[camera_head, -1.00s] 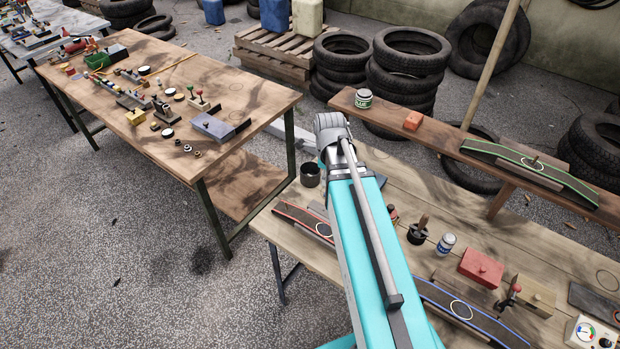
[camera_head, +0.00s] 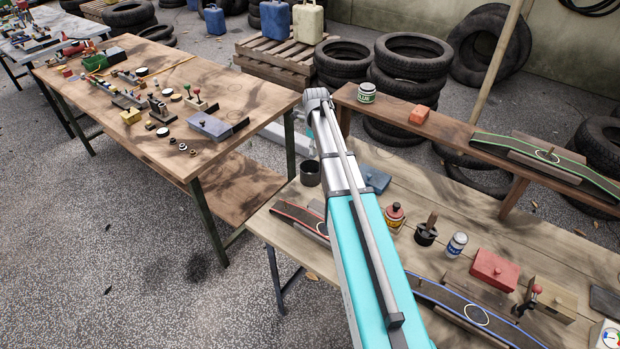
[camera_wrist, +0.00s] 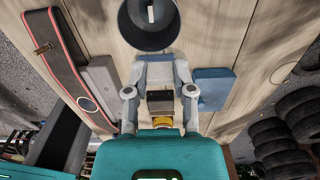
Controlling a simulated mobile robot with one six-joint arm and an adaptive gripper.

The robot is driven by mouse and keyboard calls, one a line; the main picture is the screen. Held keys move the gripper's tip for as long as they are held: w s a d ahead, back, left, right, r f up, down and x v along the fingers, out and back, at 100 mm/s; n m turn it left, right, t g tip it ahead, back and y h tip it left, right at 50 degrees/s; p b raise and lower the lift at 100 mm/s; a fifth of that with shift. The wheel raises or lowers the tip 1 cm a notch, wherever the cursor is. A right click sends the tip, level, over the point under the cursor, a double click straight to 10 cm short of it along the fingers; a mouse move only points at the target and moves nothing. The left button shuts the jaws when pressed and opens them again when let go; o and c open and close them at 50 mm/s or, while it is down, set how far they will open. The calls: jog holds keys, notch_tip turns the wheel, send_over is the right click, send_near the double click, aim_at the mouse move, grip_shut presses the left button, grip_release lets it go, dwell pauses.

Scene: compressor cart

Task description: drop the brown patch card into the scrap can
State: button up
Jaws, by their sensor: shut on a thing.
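The scrap can (camera_head: 310,173) is a dark open cylinder at the back left corner of the near bench. In the wrist view the can (camera_wrist: 133,38) is at the top, just beyond my gripper, with a small pale piece inside. In the head view my arm hides the gripper.
A blue block (camera_head: 375,179) lies right of the can, and a red-edged dark strip (camera_head: 298,216) lies in front of it. A raised shelf (camera_head: 450,131) runs behind.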

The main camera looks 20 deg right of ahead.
jog(key=shift+f, duration=0.15)
jog(key=shift+f+b, duration=2.85)
jog(key=shift+b, duration=0.15)
jog(key=o, duration=0.9)
jog(key=shift+r, duration=0.1)
